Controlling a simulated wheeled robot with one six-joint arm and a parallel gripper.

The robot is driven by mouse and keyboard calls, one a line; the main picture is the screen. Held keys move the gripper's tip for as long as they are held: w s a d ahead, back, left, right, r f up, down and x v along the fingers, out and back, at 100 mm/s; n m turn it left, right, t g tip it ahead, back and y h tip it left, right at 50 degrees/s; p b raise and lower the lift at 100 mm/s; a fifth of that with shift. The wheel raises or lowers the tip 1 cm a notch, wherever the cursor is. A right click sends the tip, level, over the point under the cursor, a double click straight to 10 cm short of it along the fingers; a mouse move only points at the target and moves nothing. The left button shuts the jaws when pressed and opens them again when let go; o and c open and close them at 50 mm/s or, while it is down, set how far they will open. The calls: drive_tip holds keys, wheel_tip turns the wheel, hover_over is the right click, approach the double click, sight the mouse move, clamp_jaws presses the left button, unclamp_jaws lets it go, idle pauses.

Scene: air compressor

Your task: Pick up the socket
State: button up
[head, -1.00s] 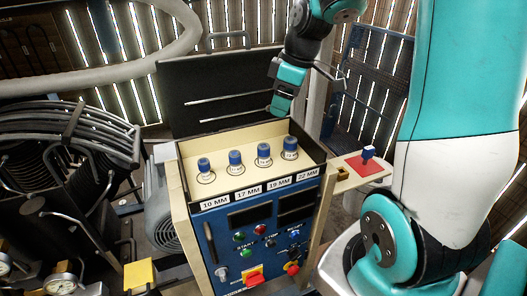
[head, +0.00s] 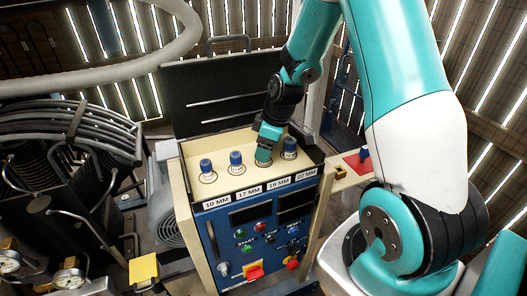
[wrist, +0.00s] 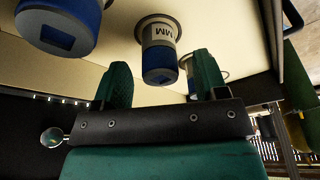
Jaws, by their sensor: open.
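Several blue-topped sockets stand upright in a row on the cream tray of the control box. In the head view, the 10 MM socket (head: 206,166), the 17 MM socket (head: 236,158) and the 22 MM socket (head: 289,146) show clearly. My gripper (head: 264,152) is over the 19 MM socket (head: 264,161) and hides most of it. In the wrist view, my gripper (wrist: 162,80) is open, and a socket (wrist: 160,60) with a white "MM" band shows between its green fingers. I cannot tell whether they touch it. Another socket (wrist: 60,25) shows close by at the left.
Neighbouring sockets stand close on both sides. The cream tray (head: 222,188) has a raised dark rim, and a dark lid (head: 215,90) stands open behind it. A red pad with a blue piece (head: 362,160) is on the ledge at the right.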

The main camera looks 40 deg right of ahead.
drive_tip(key=shift+x, duration=1.45)
drive_tip(key=shift+c, duration=0.2)
drive_tip(key=c, duration=1)
drive_tip(key=shift+r, duration=0.2)
